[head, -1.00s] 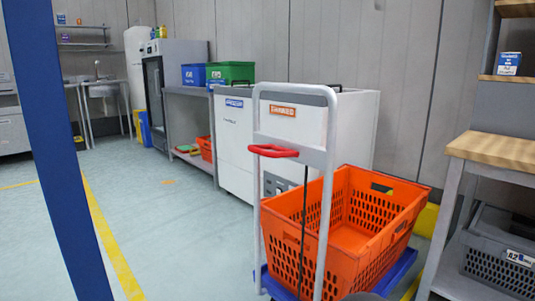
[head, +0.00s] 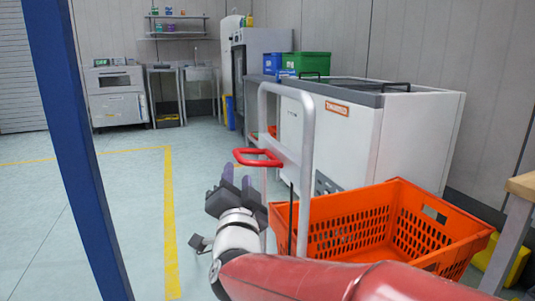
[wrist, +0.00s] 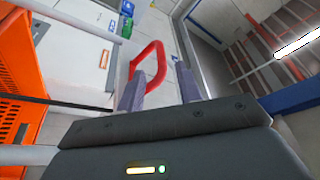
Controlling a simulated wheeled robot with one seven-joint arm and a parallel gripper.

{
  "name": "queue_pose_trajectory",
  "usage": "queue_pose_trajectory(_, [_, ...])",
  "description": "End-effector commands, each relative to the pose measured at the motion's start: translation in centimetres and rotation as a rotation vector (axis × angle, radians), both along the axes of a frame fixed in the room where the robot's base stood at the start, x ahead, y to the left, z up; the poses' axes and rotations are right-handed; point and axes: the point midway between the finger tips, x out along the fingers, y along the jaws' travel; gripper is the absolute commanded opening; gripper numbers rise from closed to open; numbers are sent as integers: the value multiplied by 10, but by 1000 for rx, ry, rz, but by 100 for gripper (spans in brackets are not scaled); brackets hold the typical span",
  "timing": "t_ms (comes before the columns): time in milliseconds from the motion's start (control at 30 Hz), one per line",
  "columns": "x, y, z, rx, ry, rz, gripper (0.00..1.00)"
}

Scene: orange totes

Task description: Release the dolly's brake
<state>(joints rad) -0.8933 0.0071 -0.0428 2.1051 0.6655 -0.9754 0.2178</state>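The dolly's grey push handle (head: 306,165) stands upright beside the orange tote (head: 345,222). The red brake lever (head: 258,157) is a loop sticking out leftward from the handle's crossbar. My gripper (head: 237,177) is just below and left of the lever in the head view, fingers pointing up towards it. In the wrist view the two fingers (wrist: 160,84) are apart, and the red loop (wrist: 149,58) shows beyond and between their tips. Nothing is held. I cannot tell whether a finger touches the lever. My red arm hides the dolly's lower part.
A white chest unit (head: 400,135) stands behind the tote. Green (head: 305,63) and blue (head: 271,64) crates sit farther back. A wooden-topped table (head: 522,186) is at the right. A blue post (head: 75,150) stands at the left. The floor left of the handle is clear.

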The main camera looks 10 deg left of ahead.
Motion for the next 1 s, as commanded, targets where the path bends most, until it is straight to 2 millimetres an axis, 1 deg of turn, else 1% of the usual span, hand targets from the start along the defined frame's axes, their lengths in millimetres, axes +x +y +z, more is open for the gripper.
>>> queue_pose_trajectory(67, [4,3,2,8,-5,-5,35])
queue_pose_trajectory(167, [16,6,6,8,-6,-6,35])
queue_pose_trajectory(400, [52,16,17,6,-8,-6,35])
queue_pose_trajectory(500, [62,19,20,7,-6,-5,35])
queue_pose_trajectory(667, [70,21,22,5,-6,-5,35])
queue_pose_trajectory(900, [71,21,22,5,-6,-4,35])
queue_pose_trajectory(1000, [71,21,22,5,-6,-4,22])
